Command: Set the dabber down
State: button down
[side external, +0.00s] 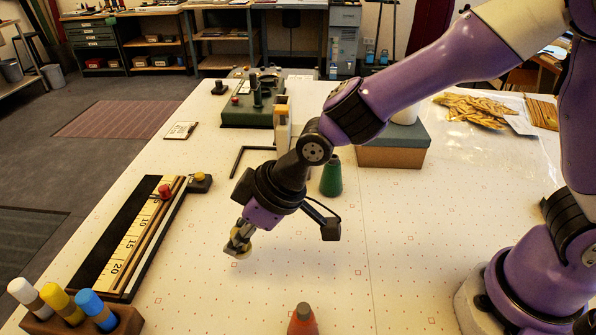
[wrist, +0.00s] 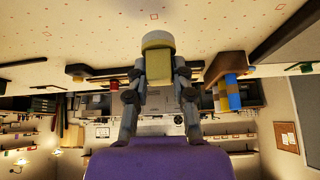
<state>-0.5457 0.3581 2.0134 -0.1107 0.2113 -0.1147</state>
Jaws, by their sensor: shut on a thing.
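My gripper (side external: 240,238) is shut on the dabber (wrist: 158,42), low over the white table (side external: 290,255).
A wooden block (side external: 128,322) with white, yellow and blue capped sticks stands at the front left, near a ruler board (side external: 135,238). An orange-red bottle (side external: 302,322) stands in front; a green bottle (side external: 332,178) stands behind my gripper. Table around the gripper is clear.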

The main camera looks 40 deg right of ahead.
aim_at(248, 244)
jog(key=shift+w+f, duration=0.1)
jog(key=shift+f, duration=1.95)
jog(key=shift+f, duration=0.1)
jog(key=c, duration=0.7)
grip_release()
jog(key=shift+c, duration=0.2)
jog(key=shift+d+r, duration=0.15)
jog(key=shift+r, duration=0.3)
jog(key=v, duration=1.1)
jog(key=s+d+r+m+h, duration=0.2)
jog(key=s+d+m, duration=0.2)
jog(key=d, duration=0.5)
jog(key=s+d+r+m+h, duration=0.2)
jog(key=s+d+r+m, duration=0.1)
jog(key=d, duration=0.6)
jog(key=shift+s+d+r+m+t+h, duration=0.2)
jog(key=shift+s+r+m+t+h, duration=0.15)
jog(key=shift+s+m, duration=0.25)
